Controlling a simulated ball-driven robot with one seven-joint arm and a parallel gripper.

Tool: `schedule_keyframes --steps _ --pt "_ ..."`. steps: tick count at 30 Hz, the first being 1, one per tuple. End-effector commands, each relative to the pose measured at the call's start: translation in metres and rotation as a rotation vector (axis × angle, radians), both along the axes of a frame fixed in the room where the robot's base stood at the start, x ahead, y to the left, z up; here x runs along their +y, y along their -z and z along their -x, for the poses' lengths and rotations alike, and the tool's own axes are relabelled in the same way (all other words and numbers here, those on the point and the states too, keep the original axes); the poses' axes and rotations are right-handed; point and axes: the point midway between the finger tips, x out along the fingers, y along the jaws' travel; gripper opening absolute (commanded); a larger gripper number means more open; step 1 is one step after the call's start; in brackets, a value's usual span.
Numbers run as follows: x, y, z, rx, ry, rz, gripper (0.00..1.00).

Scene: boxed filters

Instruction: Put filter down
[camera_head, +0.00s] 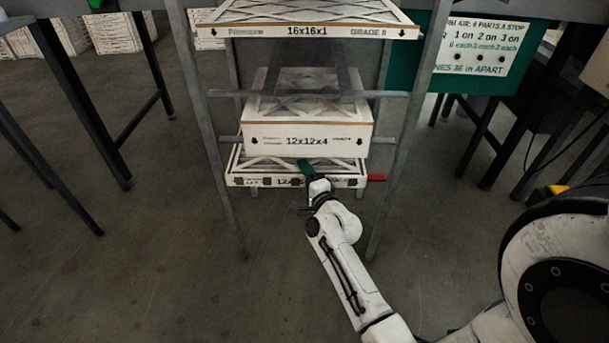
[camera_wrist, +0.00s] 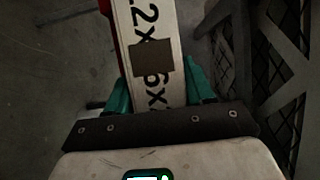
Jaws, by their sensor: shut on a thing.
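The filter (camera_head: 250,181) is a thin white-framed box with a dark mesh top, low in the rack below the 12x12x4 box. Its printed front edge also shows in the wrist view (camera_wrist: 147,22), with a brown patch on it. My gripper (camera_head: 305,170) has green fingers and reaches the front edge near its middle. In the wrist view the green fingers (camera_wrist: 158,88) stand on either side of this edge, shut on it. The gripper covers part of the label. I cannot tell whether the filter's underside rests fully on the lower shelf.
The 12x12x4 box (camera_head: 308,139) sits just above, and a 16x16x1 filter (camera_head: 310,29) lies on top. Metal rack legs (camera_head: 222,185) stand on both sides. A red piece (camera_head: 376,178) shows at the filter's right end. The floor in front is clear.

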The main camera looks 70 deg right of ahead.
Motion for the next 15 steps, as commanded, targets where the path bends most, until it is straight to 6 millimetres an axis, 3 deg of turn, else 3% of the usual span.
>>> schedule_keyframes --steps 1,2,9,15 --pt "0.0 0.0025 -0.0004 -0.002 0.0 0.001 0.16" --pt "0.0002 0.003 -0.0003 0.0 0.0 0.0 0.53" --pt "0.0001 0.002 -0.0001 0.0 0.0 0.0 0.76" --pt "0.0 0.002 0.0 0.0 0.0 0.0 0.78"
